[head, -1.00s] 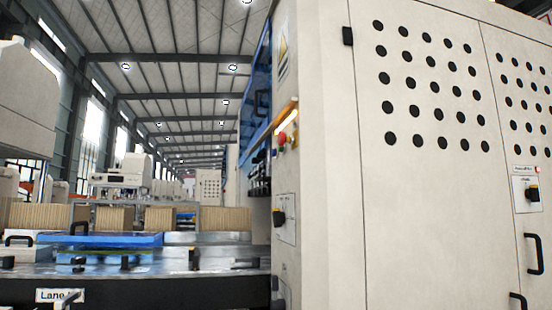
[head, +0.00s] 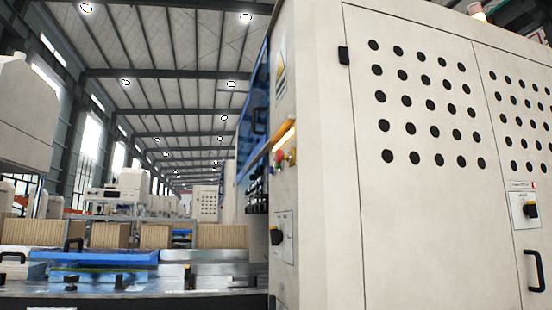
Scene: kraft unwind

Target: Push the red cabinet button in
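The red cabinet button (head: 277,156) is small and sits on the narrow left-facing side of the large cream cabinet (head: 320,180). It is seen nearly edge-on, below an orange lit strip, with small yellowish-green parts just right of it. From this angle I cannot tell how far in it is. Neither of my grippers shows in the head view.
A black rotary switch (head: 277,236) is lower on the same side. The front has vent holes, another black switch (head: 530,209) and a black handle (head: 535,271). At left, a metal worktable (head: 170,300) carries blue trays (head: 95,257), with corrugated stacks (head: 222,236) behind.

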